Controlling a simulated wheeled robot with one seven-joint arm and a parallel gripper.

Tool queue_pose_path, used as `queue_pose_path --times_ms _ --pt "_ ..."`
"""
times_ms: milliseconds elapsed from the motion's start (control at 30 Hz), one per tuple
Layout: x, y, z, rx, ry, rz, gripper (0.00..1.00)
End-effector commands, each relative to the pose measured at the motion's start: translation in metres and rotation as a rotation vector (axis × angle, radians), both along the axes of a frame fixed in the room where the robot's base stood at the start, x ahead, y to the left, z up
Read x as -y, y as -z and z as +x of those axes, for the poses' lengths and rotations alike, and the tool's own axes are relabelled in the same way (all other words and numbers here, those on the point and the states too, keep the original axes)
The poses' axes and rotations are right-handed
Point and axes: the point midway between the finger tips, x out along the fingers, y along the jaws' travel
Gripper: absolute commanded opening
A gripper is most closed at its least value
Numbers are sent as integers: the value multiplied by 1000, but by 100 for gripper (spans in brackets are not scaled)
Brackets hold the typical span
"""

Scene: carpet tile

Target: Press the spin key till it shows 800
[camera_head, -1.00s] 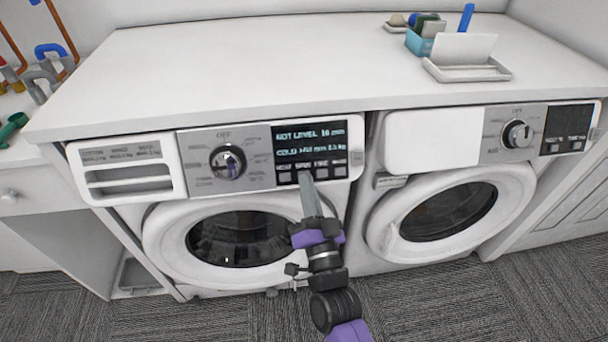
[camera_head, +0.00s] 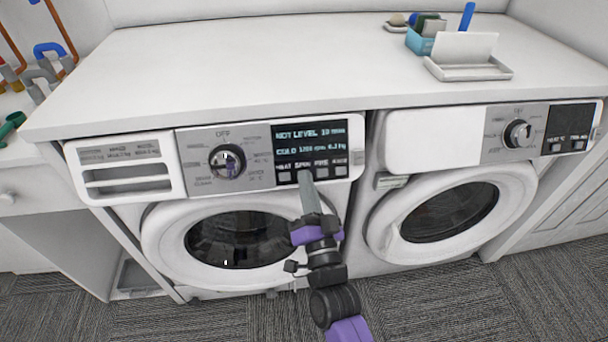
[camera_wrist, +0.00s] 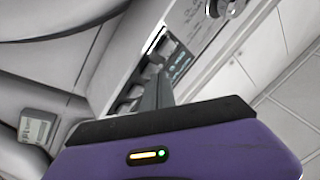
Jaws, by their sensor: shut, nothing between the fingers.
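The left machine's dark display (camera_head: 300,141) shows "NOT LEVEL" on its top line. The line below starts with "COLD" and seems to read 1200 rpm, in small blurred text. Under it is a row of keys with small labels; the spin label (camera_head: 303,166) is second from the left. My gripper (camera_head: 306,181) is shut and empty, its tip at the spin key, which it mostly covers. In the wrist view the shut fingers (camera_wrist: 158,88) reach the key row beside the display (camera_wrist: 179,63). I cannot tell whether the tip touches the key.
The program dial (camera_head: 227,161) is left of the display, and the detergent drawer (camera_head: 125,170) further left. A second machine with its own dial (camera_head: 518,134) stands at right. The white worktop (camera_head: 270,65) overhangs above. The carpet (camera_head: 450,300) in front is clear.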

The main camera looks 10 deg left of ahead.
Motion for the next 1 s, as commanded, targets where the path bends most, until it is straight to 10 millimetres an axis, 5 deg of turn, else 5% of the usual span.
queue_pose_path --times_ms 1000 --pt "3 -6 -10 -1 -1 0 0"
